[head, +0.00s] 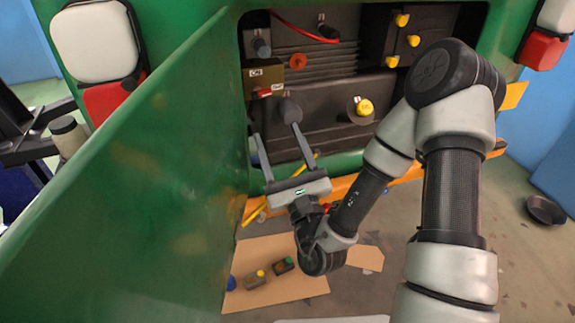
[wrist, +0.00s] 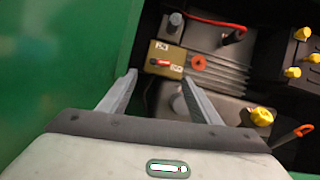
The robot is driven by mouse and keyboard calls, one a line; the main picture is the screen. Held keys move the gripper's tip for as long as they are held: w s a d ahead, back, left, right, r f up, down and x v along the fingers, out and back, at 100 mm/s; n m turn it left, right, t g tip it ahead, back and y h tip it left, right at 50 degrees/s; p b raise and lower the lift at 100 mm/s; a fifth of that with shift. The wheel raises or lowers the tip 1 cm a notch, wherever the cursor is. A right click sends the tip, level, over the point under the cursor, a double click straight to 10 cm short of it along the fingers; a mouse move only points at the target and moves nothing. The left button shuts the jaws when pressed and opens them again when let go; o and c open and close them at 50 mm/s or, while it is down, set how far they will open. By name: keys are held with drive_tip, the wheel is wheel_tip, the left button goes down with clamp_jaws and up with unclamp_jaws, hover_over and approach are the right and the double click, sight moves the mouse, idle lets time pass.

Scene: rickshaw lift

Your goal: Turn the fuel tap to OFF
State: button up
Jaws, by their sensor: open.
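The fuel tap is a small brass-coloured block (head: 270,76) with two white labels, inside the open green engine bay. Its short red lever (head: 263,93) lies at the block's lower left edge; the upper label seems to read ON, the lower right one OFF. The block (wrist: 167,56) and red lever (wrist: 159,62) also show in the wrist view, just beyond the fingertips. My gripper (head: 277,131) is open and empty, below the tap and apart from it. In the wrist view its fingers (wrist: 157,78) point up towards the tap.
A green door (head: 150,160) stands open close on the left. A red round knob (head: 298,61), a grey cylinder (head: 289,109), a yellow cap (head: 364,107) and several yellow knobs (head: 402,20) surround the tap. A red cable (wrist: 212,22) runs above. Cardboard (head: 300,290) lies below.

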drive_tip(key=p+v, duration=0.3)
drive_tip(key=shift+p, duration=0.4)
drive_tip(key=shift+p+v, duration=0.8)
drive_tip(key=shift+v, duration=0.7)
drive_tip(key=shift+c, duration=0.2)
